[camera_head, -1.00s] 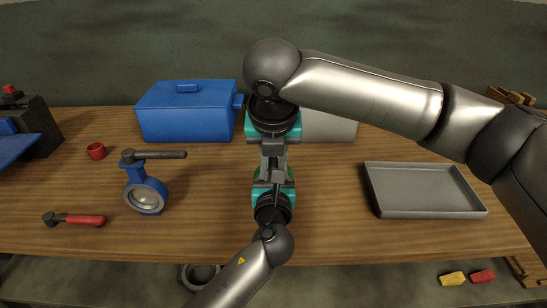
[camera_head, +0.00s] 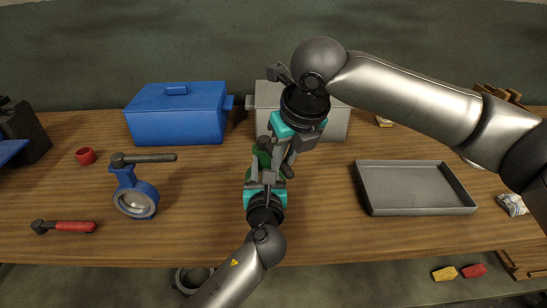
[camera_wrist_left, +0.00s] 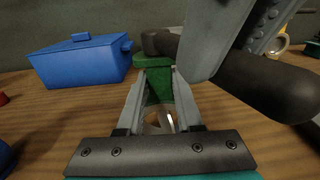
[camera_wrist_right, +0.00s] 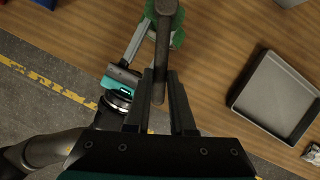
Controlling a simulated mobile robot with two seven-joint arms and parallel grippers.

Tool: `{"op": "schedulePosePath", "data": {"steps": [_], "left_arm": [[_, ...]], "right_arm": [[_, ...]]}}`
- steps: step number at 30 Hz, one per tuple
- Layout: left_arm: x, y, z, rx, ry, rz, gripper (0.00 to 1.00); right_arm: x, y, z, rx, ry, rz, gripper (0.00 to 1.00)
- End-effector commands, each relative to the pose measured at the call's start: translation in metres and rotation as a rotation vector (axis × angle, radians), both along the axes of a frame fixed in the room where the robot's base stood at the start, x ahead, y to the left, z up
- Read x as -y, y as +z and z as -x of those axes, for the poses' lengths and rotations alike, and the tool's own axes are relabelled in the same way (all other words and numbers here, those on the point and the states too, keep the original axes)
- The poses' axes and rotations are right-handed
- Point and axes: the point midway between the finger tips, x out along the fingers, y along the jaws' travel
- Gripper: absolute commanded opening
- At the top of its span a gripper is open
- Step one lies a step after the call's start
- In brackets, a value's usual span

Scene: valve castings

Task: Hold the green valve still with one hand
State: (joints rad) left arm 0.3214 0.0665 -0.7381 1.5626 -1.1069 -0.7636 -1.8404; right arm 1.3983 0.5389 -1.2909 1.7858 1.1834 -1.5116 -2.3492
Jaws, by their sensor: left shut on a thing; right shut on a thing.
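The green valve (camera_head: 262,160) stands on the wooden bench, largely covered by my grippers in the head view. My left gripper (camera_head: 264,180) comes from the front and is shut on its green body (camera_wrist_left: 155,78), which shows between the fingers in the left wrist view. A dark lever (camera_wrist_left: 265,82) sits on top of the valve. My right gripper (camera_head: 284,160) is shut on this lever, which runs between its fingers in the right wrist view (camera_wrist_right: 163,45). In that view, part of the green body (camera_wrist_right: 178,30) shows behind the lever.
A blue valve (camera_head: 135,195) with a dark lever and a red-handled tool (camera_head: 70,226) are at left. A blue box (camera_head: 178,118) and a grey box (camera_head: 335,122) stand behind. A grey tray (camera_head: 415,208) lies at right. Bare bench separates the valve from the tray.

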Motion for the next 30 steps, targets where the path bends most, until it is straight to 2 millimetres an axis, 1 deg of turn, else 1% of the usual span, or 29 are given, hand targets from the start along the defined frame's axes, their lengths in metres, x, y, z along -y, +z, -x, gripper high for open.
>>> {"op": "schedulePosePath", "data": {"steps": [1,9,15,22,30], "left_arm": [[0.000,0.005,-0.001,0.011,-0.001,0.002,0.00],[0.000,0.005,-0.001,0.011,-0.001,0.002,0.00],[0.000,0.005,-0.001,0.011,-0.001,0.001,0.00],[0.000,0.005,-0.001,0.011,-0.001,0.001,0.00],[0.000,0.005,-0.001,0.011,0.000,0.002,0.00]], "right_arm": [[0.005,0.000,-0.002,-0.002,0.036,0.000,0.00],[0.021,0.000,-0.012,-0.002,0.230,-0.001,0.00],[0.027,0.000,-0.017,-0.001,0.327,0.000,0.00],[0.030,0.000,-0.020,0.001,0.379,0.002,0.00],[0.031,0.000,-0.020,0.002,0.388,0.001,0.00]]}}
